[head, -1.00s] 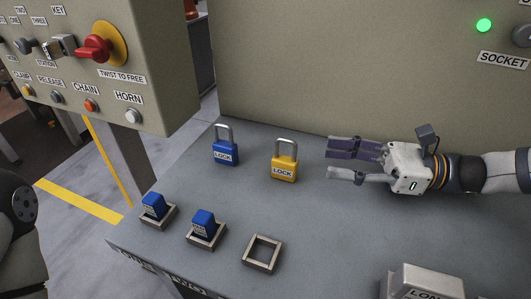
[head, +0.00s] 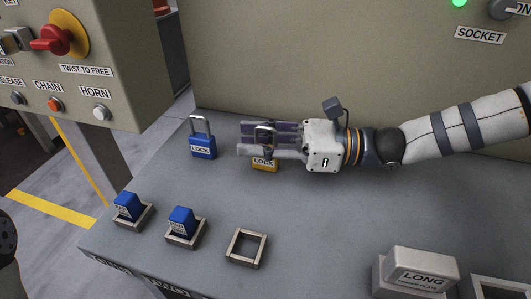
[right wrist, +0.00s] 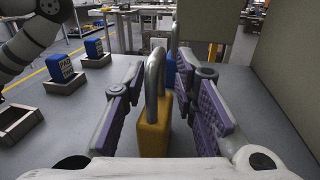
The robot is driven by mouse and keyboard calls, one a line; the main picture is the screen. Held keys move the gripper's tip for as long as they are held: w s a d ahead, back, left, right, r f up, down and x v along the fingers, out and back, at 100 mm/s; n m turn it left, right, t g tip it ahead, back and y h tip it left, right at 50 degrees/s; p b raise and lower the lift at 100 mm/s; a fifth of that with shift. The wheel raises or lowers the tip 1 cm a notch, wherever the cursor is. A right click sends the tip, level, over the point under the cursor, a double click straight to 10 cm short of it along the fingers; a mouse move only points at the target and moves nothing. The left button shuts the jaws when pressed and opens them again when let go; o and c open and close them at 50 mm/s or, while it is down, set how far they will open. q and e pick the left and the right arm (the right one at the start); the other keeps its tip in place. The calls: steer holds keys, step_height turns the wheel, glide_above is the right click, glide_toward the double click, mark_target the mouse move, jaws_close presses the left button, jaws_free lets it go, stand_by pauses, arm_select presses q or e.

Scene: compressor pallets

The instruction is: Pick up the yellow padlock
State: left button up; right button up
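The yellow padlock (head: 264,164) stands upright on the grey table, its upper part partly hidden behind my right gripper's fingers in the head view. My right gripper (head: 262,141) reaches in from the right with its fingers on either side of the padlock's shackle. In the right wrist view the yellow padlock (right wrist: 154,124) stands between the purple-padded fingers of my right gripper (right wrist: 165,100), with gaps showing on both sides, so the gripper is open. My left gripper is not in view.
A blue padlock (head: 202,144) stands just left of the fingertips. Two blue blocks sit in square holders (head: 186,234) at the front left, beside an empty square frame (head: 247,248). A block labelled LONG (head: 421,268) is at the front right. A tall panel (head: 330,65) stands behind.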

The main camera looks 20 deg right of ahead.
jaws_close()
